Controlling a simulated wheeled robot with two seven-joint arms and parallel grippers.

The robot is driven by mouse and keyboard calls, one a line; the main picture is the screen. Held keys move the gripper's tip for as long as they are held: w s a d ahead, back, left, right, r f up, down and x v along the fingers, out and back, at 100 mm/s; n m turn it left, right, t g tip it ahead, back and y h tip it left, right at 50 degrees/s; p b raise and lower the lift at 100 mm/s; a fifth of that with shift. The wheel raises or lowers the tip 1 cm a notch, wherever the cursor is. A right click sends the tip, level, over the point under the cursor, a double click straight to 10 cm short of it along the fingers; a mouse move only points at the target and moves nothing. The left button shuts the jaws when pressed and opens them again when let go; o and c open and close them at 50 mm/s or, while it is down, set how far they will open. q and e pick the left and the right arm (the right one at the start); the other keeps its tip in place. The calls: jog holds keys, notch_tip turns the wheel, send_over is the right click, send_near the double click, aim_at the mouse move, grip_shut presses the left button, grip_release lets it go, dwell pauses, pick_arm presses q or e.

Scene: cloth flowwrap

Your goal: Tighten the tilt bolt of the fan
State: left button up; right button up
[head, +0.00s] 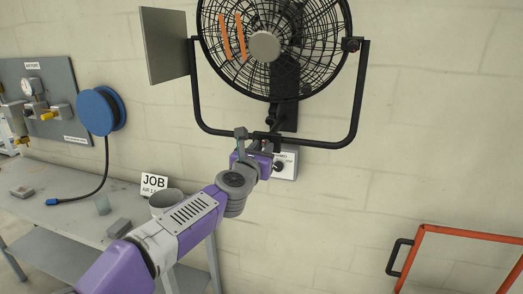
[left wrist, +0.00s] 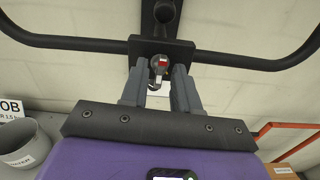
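The fan (head: 264,46) hangs on the wall in a black U-shaped yoke (head: 364,90), with orange ribbons on its cage. A black knob (head: 351,44) sits at the right pivot of the yoke. My left gripper (head: 255,137) is raised to the bottom of the yoke. In the left wrist view, its two grey fingers (left wrist: 159,75) are apart, one on each side of a metal bolt head with a red and white mark (left wrist: 158,65) on the black bracket (left wrist: 160,46). A gap seems to show between bolt and fingers; whether this is the tilt bolt I cannot tell. My right gripper is out of view.
A control box with a black dial (head: 285,163) is on the wall just behind my left gripper. A grey bench (head: 60,215) with a JOB card (head: 153,184) stands left, below a blue hose reel (head: 101,110). An orange-framed thing (head: 462,232) stands lower right.

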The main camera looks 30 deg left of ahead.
pick_arm(q)
grip_shut()
